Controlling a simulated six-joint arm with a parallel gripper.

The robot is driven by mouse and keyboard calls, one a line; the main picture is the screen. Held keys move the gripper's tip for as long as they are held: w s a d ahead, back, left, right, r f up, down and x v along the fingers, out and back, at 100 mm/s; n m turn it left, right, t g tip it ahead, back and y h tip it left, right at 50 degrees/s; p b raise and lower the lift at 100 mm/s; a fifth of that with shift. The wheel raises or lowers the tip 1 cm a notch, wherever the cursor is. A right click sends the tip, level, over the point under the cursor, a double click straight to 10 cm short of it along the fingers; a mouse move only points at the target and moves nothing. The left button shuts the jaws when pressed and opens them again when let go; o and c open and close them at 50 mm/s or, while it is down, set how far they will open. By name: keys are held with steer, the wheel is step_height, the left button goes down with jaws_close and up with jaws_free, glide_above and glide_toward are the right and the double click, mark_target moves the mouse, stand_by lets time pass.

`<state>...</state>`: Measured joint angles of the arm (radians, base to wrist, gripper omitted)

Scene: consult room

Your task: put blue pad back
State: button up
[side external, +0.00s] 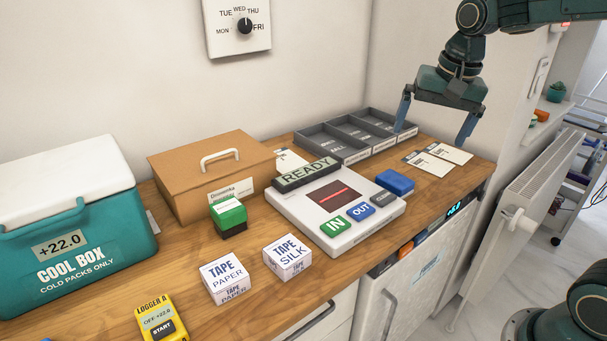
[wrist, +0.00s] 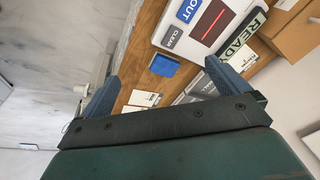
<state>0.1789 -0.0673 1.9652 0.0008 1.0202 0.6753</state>
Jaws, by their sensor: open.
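The blue pad (side external: 395,182) is a small blue block on the wooden counter, by the right corner of the white scanner device. It also shows in the wrist view (wrist: 164,65), between my fingers in the picture and beyond them. My gripper (side external: 436,130) is open and empty, raised above the right end of the counter, above and to the right of the pad. A green block with a dark base (side external: 229,217), like a stamp, stands left of the scanner. In the wrist view my two blue fingers (wrist: 160,80) are spread wide apart.
The white scanner (side external: 335,205) reads READY. A grey tray with compartments (side external: 352,157) lies behind it, with white cards (side external: 445,153) to its right. Two tape boxes (side external: 222,279), a cardboard box (side external: 180,165), a yellow logger (side external: 162,318) and a teal cool box (side external: 110,260) fill the left.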

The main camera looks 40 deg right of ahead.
steer(key=s+a+n+t, duration=0.1)
steer(key=s+a+n, duration=0.2)
steer(key=s+n, duration=0.2)
steer(key=s+a+f+n+t, duration=0.1)
steer(key=s+a+n+t, duration=0.1)
steer(key=s, duration=1)
steer(key=a+n, duration=0.1)
steer(key=n, duration=0.1)
steer(key=shift+a+f+n, duration=0.15)
steer(key=shift+f+n, duration=0.1)
steer(key=shift+n, duration=0.15)
